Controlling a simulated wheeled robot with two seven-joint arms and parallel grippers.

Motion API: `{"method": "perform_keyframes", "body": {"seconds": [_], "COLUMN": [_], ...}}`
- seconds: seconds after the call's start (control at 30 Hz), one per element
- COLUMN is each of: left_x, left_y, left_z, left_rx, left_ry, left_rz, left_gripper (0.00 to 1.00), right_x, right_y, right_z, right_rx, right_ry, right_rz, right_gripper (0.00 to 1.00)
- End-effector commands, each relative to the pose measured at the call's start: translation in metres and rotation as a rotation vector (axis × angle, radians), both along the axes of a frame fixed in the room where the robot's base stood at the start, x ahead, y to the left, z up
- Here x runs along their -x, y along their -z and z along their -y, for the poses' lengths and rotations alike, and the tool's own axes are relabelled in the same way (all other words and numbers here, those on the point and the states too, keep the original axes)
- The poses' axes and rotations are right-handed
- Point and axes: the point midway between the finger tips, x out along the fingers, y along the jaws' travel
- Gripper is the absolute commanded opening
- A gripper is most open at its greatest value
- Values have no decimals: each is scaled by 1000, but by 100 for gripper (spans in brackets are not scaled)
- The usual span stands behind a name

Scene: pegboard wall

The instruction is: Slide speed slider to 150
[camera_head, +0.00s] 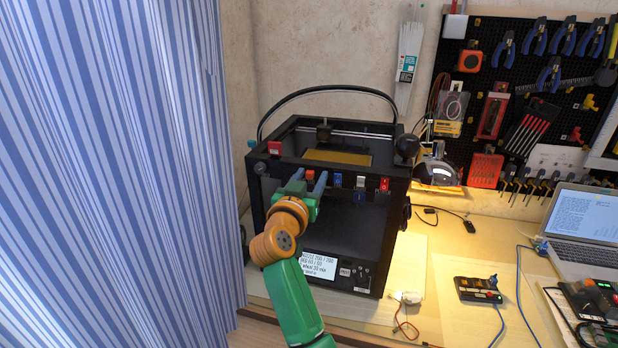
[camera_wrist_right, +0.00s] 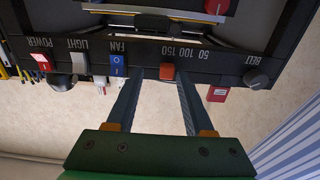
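The speed slider is an orange-red knob (camera_wrist_right: 167,72) on the black front bar of the 3D printer (camera_head: 338,136). In the right wrist view, which is upside down, the numbers 50, 100 and 150 run beside it, and the knob is at the 150 end. It also shows in the head view as a small orange block (camera_head: 310,175). My right gripper (camera_wrist_right: 158,80) has its fingers apart, with the knob between their tips. The knob is nearer the finger on the picture's right; whether they touch cannot be told. My left gripper is not in view.
Along the same bar are a blue fan switch (camera_wrist_right: 117,65), a white light switch (camera_wrist_right: 79,62), a red power switch (camera_wrist_right: 41,61) and a belt knob (camera_wrist_right: 257,80). A striped curtain (camera_head: 120,160) hangs close on the left. A laptop (camera_head: 585,230) stands far right.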

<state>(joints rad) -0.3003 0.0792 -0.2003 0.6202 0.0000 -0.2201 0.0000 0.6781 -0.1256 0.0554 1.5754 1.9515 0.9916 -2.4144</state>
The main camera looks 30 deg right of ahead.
Motion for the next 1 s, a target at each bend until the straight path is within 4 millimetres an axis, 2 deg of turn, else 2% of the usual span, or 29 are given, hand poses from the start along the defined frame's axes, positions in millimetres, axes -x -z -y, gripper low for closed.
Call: {"method": "perform_keyframes", "body": {"seconds": [0.17,0.23,0.4,0.53,1.0], "left_x": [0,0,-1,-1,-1], "left_y": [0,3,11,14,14], "left_z": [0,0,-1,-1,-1], "left_rx": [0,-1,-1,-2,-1], "left_ry": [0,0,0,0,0], "left_rz": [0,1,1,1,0], "left_gripper": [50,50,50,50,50], "right_x": [0,5,30,44,47], "right_y": [0,1,3,2,0], "right_z": [-1,-8,-35,-49,-52], "right_rx": [-1,0,-3,-3,1], "right_ry": [-2,-4,-3,-1,1], "right_rz": [1,1,2,1,2], "right_gripper": [52,52,52,52,52]}}
